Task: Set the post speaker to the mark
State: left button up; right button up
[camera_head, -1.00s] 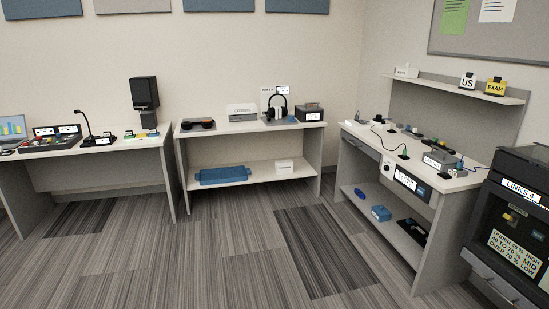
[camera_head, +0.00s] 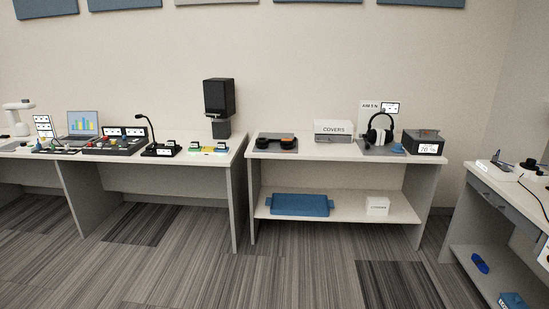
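The post speaker, a black box-shaped speaker (camera_head: 219,97) on a dark grey post (camera_head: 221,128), stands at the back right end of the left desk (camera_head: 228,157). Its front faces roughly toward me. I cannot make out a mark on or near it at this size. Neither of my grippers shows in the head view.
On the left desk are a small green and yellow board (camera_head: 208,147), a desk microphone (camera_head: 162,149), a mixer panel (camera_head: 115,142) and a laptop (camera_head: 83,125). A middle bench (camera_head: 300,153) holds headphones (camera_head: 380,130) and boxes. The carpet floor (camera_head: 200,270) in front is clear.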

aim_at(218, 94)
jog(key=i+u, duration=0.1)
jog(key=i, duration=0.5)
jog(key=i+u, duration=0.15)
jog(key=i, duration=0.45)
jog(key=i+l+u, duration=0.1)
jog(key=i, duration=0.5)
